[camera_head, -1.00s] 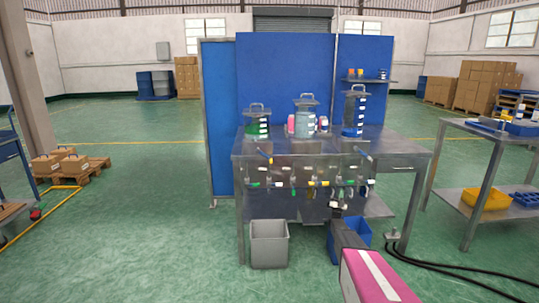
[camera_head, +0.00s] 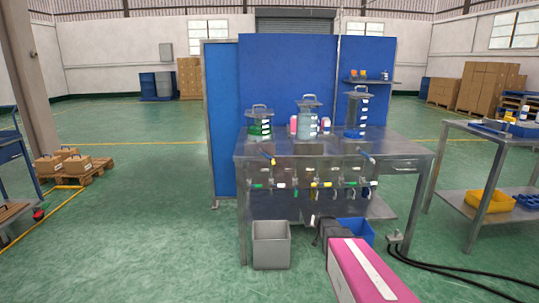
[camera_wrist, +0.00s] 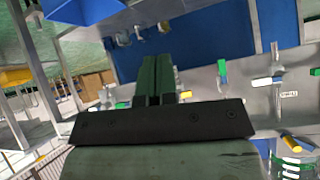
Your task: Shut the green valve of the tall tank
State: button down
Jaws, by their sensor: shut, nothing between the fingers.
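The tall tank (camera_head: 355,112) stands on the right of the steel bench, with a blue band low on its clear body. Below the bench top hangs a row of small valves with green, yellow and white handles. One green handle (camera_head: 351,184) is below the tall tank; I cannot tell for sure which tank it serves. My gripper (camera_head: 312,222) is below the valve row, apart from it. In the wrist view its fingers (camera_wrist: 157,65) are together and empty.
A grey bin (camera_head: 270,246) and a blue bin (camera_head: 357,230) stand under the bench (camera_head: 395,149). Two other tanks, one with green contents (camera_head: 260,127), stand on top. Black cables (camera_head: 440,266) lie on the floor at right, near a side table (camera_head: 490,133).

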jog(key=s+a+r+g, duration=0.1)
jog(key=s+g, duration=0.2)
jog(key=s, duration=0.7)
jog(key=s+a+r+n+g, duration=0.1)
jog(key=s+a+g, duration=0.1)
jog(key=s, duration=0.8)
jog(key=s+a+r+n+g, duration=0.1)
jog(key=s+g, duration=0.3)
jog(key=s, duration=0.6)
jog(key=shift+s+a+r+g+y, duration=0.2)
jog(key=shift+a+r+g+y, duration=0.15)
jog(key=shift+a, duration=0.35)
jog(key=shift+f, duration=0.1)
